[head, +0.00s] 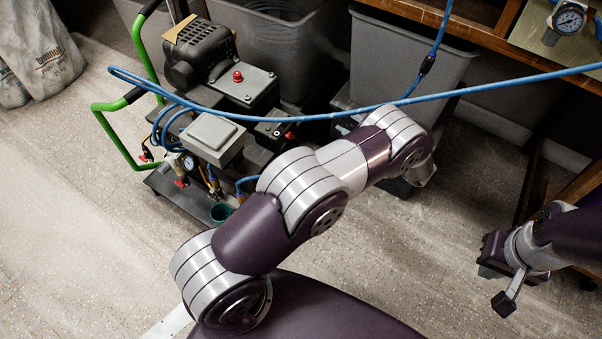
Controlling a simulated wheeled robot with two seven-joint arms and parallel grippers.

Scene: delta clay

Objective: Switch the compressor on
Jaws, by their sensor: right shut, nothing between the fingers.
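The compressor (244,84) stands at the upper left, with a black motor, green handles and a light grey box (212,137). A red knob (238,76) sits on its dark top plate, and another red part (290,135) is at its right side. Which part is the switch, and its on or off state, I cannot tell. My left arm crosses the middle, right of the compressor; its gripper is hidden. My right gripper (505,303) is at the lower right, shut and empty, far from the compressor.
A blue hose (460,91) runs across above the floor, in front of the compressor. Grey bins (400,55) stand behind. A wooden bench (480,35) with a gauge (569,18) is at the upper right. Grey sacks (40,50) lean at the far left. The left floor is clear.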

